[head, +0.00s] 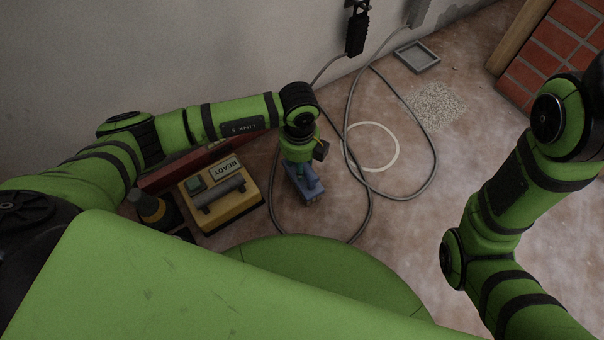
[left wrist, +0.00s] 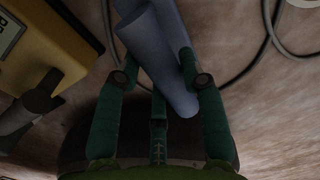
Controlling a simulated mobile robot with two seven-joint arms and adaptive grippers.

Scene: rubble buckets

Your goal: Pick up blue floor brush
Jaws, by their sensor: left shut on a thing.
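The blue floor brush (head: 309,190) is below my left wrist in the head view, low over or on the floor; I cannot tell if it touches. In the left wrist view its blue handle (left wrist: 160,50) runs between the fingers. My left gripper (left wrist: 160,80) is shut on the brush, with a finger on each side. In the head view my left gripper (head: 301,172) is mostly hidden by the wrist above it. My right arm comes in at the right of the head view, but its gripper is out of the picture.
A yellow box marked READY (head: 228,208) stands close left of the brush. Grey cable loops (head: 429,180) and a white ring (head: 397,150) lie on the floor to the right. A grey tray (head: 434,64) and gravel lie farther back. A wall (head: 150,50) stands behind.

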